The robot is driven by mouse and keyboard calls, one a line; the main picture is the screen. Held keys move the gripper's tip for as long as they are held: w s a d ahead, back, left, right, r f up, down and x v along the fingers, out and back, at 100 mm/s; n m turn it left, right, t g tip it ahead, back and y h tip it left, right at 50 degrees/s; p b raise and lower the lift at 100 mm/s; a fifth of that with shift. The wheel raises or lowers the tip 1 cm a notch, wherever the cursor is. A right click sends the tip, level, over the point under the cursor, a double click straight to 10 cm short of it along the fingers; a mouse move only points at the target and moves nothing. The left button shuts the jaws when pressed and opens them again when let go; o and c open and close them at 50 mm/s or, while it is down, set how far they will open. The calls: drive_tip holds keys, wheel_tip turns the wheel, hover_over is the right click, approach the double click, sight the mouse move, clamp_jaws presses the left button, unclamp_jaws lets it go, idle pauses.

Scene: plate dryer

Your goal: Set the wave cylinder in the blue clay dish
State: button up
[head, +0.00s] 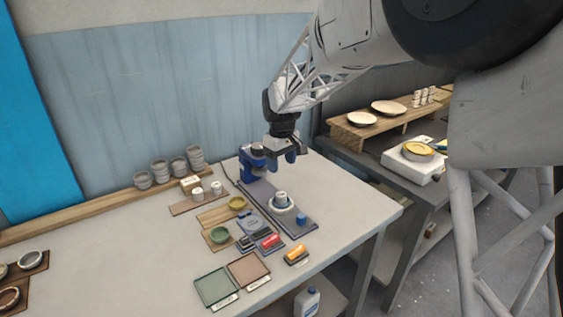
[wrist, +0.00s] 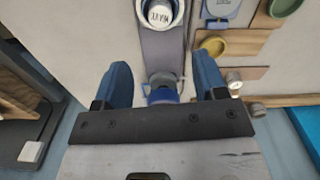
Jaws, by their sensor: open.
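A white-topped cylinder (wrist: 160,14) with dark lettering that looks like WAVY stands upright inside a round blue-lined holder with a pale rim. In the head view the cylinder (head: 281,196) looks bluish on its side and sits within a white ring (head: 282,207) on a grey-blue stand. I cannot tell whether the blue lining is the blue clay dish. My gripper (wrist: 160,62) is open and empty, with its two blue fingers wide apart. In the head view my gripper (head: 287,158) hangs above the back of the stand, apart from the cylinder.
A yellow dish (head: 236,203) and a green dish (head: 219,235) sit on wooden boards left of the stand. Small white cylinders (head: 197,193) stand behind them. A blue block (head: 255,159) rises at the stand's back, near my gripper. The table's left middle is clear.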

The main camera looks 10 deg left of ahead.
idle(0.3)
drive_tip(key=s+d+r+m+t, duration=0.1)
drive_tip(key=s+d+r+m, duration=0.3)
drive_tip(key=s+d, duration=0.5)
drive_tip(key=s+d+r+m, duration=0.1)
drive_tip(key=s+d+r, duration=0.5)
drive_tip(key=d, duration=0.4)
drive_tip(key=s+d+f+m, duration=0.1)
drive_tip(key=s+d, duration=0.3)
drive_tip(key=s, duration=0.4)
drive_tip(key=s+d+f+m+t, duration=0.1)
drive_tip(key=s+d+m, duration=0.2)
drive_tip(key=s, duration=0.6)
drive_tip(key=s+d+f+m, duration=0.1)
drive_tip(key=s+d, duration=0.5)
drive_tip(key=s, duration=0.3)
drive_tip(key=shift+s+f+m+t, duration=0.15)
drive_tip(key=shift+f+m+t, duration=0.15)
drive_tip(key=shift+f+m, duration=0.1)
